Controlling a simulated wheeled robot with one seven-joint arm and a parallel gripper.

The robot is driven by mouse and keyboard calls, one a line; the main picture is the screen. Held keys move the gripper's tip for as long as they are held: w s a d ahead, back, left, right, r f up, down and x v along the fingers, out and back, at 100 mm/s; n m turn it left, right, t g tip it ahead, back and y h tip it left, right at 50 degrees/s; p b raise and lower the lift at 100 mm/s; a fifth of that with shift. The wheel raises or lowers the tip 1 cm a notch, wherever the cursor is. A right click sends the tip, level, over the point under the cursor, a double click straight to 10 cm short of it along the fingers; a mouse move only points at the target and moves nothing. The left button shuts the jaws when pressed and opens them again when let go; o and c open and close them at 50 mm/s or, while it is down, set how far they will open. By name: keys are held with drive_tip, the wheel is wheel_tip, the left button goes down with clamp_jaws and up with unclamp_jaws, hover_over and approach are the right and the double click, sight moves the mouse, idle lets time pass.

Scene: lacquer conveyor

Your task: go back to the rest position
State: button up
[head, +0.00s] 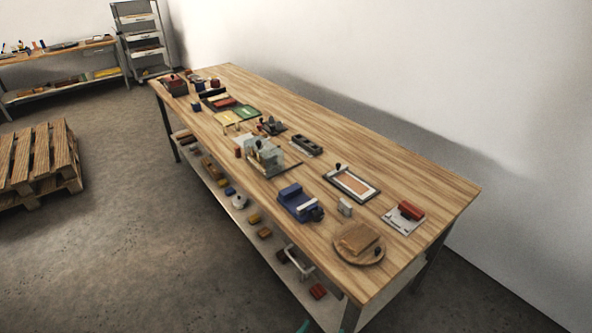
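The task names no object. My gripper does not show in the head view. A small teal piece is cut off at the bottom edge, and I cannot tell what it belongs to. A long wooden workbench (420,181) runs from the far left to the near right along a white wall. On its near end are a round board with brown slabs (358,240), a red block on a light plate (410,211), a framed panel (352,183) and a blue vise-like tool (299,203).
The bench's lower shelf (240,211) holds several small items. A wooden pallet (40,163) lies on the floor at left. A second bench (62,54) and a rack (141,40) stand at the back left. Floor between pallet and workbench is clear.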

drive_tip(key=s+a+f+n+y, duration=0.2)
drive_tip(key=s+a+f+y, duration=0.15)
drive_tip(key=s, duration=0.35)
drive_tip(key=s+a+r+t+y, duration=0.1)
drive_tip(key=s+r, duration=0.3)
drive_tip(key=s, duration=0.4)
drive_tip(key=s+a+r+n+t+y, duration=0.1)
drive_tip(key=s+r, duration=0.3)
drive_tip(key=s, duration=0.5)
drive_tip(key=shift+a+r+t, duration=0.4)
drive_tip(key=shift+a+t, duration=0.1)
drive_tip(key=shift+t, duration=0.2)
